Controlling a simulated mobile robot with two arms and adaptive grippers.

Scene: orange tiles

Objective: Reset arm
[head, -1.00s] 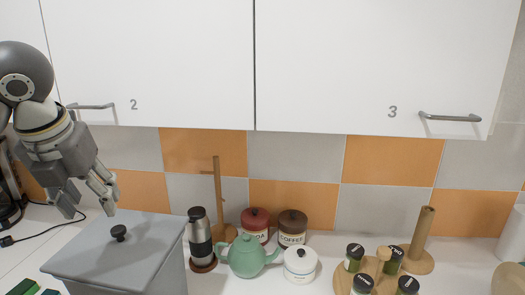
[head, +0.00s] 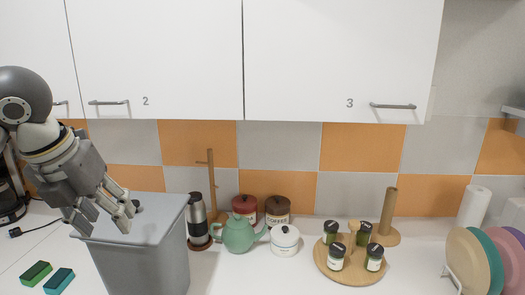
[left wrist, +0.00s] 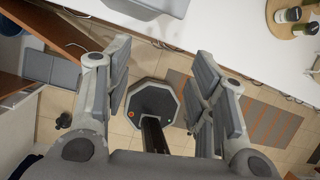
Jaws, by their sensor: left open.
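My left gripper (head: 108,222) is at the left of the head view, in front of the grey lidded bin (head: 150,250) on the counter. Its fingers overlap the lid in the picture; I cannot tell how far apart they are in depth. In the left wrist view the left gripper (left wrist: 160,95) has its fingers spread wide with nothing between them. Below it the floor and a dark base that is part of my own body show. My right gripper is in neither view.
A teal teapot (head: 238,235), a flask (head: 197,220), a white sugar pot (head: 285,240) and a round spice tray (head: 350,274) stand on the counter. Colourful plates (head: 470,260) are at the right. Wall cabinets (head: 340,60) hang above. Two sponges (head: 36,274) lie at the front left.

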